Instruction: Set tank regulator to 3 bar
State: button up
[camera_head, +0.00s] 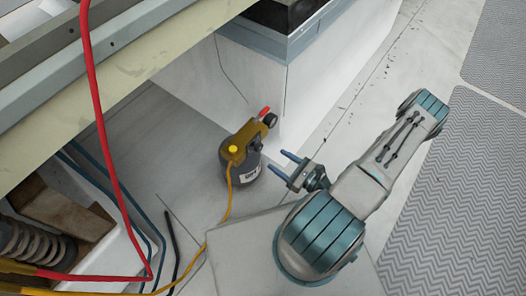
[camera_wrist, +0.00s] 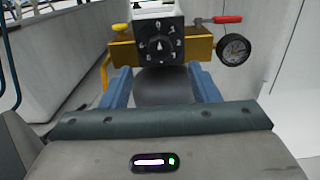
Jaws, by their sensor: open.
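The tank (camera_head: 240,165) is a dark grey cylinder with a white label, standing on the floor beside a white wall. On its top sits a brass regulator block (camera_head: 243,143) with a yellow knob (camera_head: 233,149), a red-handled lever (camera_head: 264,111) and a round gauge (camera_head: 270,120). In the wrist view the regulator's black dial (camera_wrist: 158,47) with white numerals faces me, with the gauge (camera_wrist: 234,50) to its right. The exact setting and gauge reading are too small to tell. My gripper (camera_head: 287,163) is open and empty, its blue fingers apart, pointing at the regulator from the right, short of the dial.
A yellow hose (camera_head: 227,205) runs from the regulator along the floor. A red hose (camera_head: 107,140) hangs at the left. A raised ledge (camera_head: 120,75) overhangs the left side, with a wooden crate (camera_head: 65,210) below. Grey patterned mats (camera_head: 455,190) lie at the right.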

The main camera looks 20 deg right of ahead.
aim_at(261, 149)
jog(key=b+x, duration=0.2)
jog(key=x, duration=0.6)
jog(key=c, duration=0.9)
